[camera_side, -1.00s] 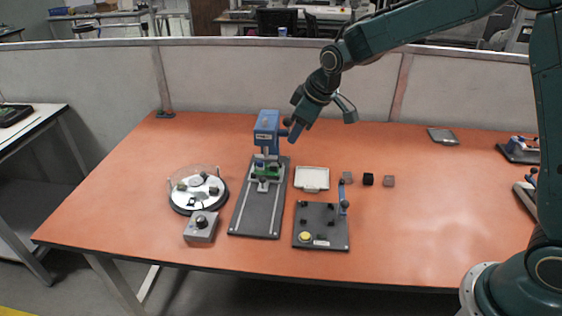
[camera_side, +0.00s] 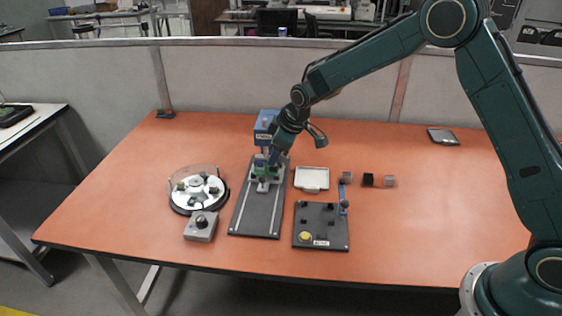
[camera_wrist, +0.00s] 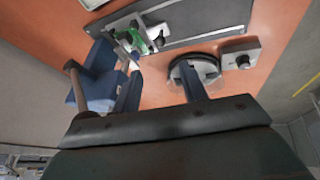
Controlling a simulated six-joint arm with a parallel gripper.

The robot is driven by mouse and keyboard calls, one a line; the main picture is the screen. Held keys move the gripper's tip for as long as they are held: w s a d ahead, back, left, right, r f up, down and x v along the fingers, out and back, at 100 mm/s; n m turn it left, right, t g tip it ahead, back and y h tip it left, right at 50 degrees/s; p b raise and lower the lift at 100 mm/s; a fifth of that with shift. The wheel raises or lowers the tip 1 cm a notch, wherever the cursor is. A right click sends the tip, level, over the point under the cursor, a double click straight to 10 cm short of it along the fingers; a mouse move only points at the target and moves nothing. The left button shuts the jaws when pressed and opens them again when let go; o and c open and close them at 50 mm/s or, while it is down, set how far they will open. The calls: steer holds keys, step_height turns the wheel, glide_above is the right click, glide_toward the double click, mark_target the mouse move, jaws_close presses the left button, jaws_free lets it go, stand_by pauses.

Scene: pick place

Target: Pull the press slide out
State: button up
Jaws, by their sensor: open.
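The press has a blue head (camera_side: 265,122) above a long dark base plate (camera_side: 260,212) with two light rails. The press slide (camera_side: 263,182), pale with a green piece on it, sits at the far end of the rails, under the head. In the wrist view the slide (camera_wrist: 134,38) shows with its green piece beyond my left finger. My gripper (camera_side: 274,160) is beside the press head, low over the slide, and partly hides both. In the wrist view my gripper (camera_wrist: 164,68) has its two blue fingers spread, with nothing between them. Contact with the slide cannot be told.
A round turntable with a clear cover (camera_side: 198,188) and a grey knob box (camera_side: 201,227) stand left of the press. A white tray (camera_side: 312,178), a dark fixture plate (camera_side: 320,232) and small cubes (camera_side: 368,180) are to the right. The table's right side is mostly clear.

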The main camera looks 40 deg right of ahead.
mark_target(263, 178)
steer(key=shift+x, duration=6.45)
jaws_close()
